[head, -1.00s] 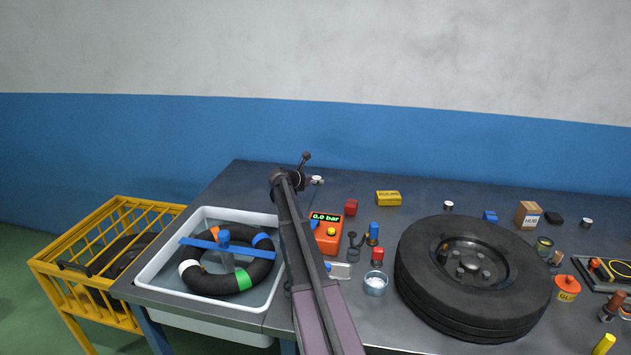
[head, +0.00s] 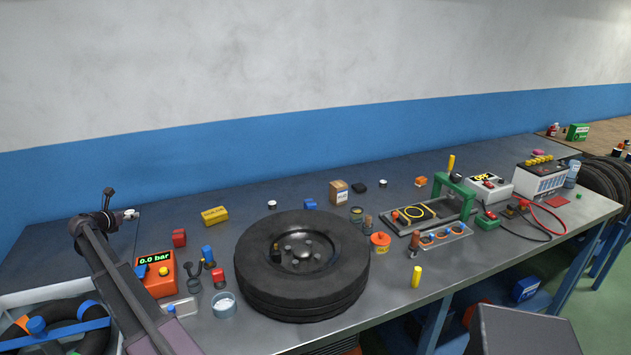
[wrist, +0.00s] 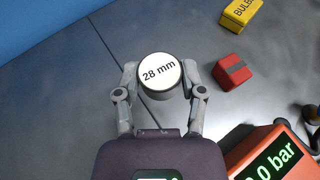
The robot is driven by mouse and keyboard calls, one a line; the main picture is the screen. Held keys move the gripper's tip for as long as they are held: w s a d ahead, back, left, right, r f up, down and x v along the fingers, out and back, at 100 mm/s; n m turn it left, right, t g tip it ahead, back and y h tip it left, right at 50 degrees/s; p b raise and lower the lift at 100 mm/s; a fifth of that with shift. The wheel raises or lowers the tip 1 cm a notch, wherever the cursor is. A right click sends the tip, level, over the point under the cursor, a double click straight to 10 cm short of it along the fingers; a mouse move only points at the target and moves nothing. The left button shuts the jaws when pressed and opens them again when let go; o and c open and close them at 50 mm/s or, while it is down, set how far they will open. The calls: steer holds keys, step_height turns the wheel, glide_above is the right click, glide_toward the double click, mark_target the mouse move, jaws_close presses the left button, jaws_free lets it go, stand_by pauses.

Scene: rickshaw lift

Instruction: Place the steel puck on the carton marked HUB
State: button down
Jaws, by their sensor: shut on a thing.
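My gripper (wrist: 160,76) is shut on a round puck (wrist: 161,68) with a grey side and a white top marked "28 mm". In the head view the puck (head: 130,213) is small, at the bench's back left, beside the end of my arm. I cannot tell whether it touches the bench. The HUB carton (head: 339,191), a brown box with a white label, stands towards the back of the bench, behind the tyre and far right of my gripper. Its top looks bare.
A large tyre (head: 300,265) lies between my arm and the tool area. A yellow BULBS box (head: 214,215), a red block (head: 179,238) and an orange gauge (head: 157,273) stand near my gripper. Other white-topped pucks (head: 272,205) and a black block (head: 359,188) stand near the carton.

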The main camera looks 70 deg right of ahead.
mark_target(128, 213)
step_height(128, 213, up, 20)
steer(key=p, duration=1.8)
steer(key=shift+p, duration=0.35)
steer(key=shift+a+f, duration=0.1)
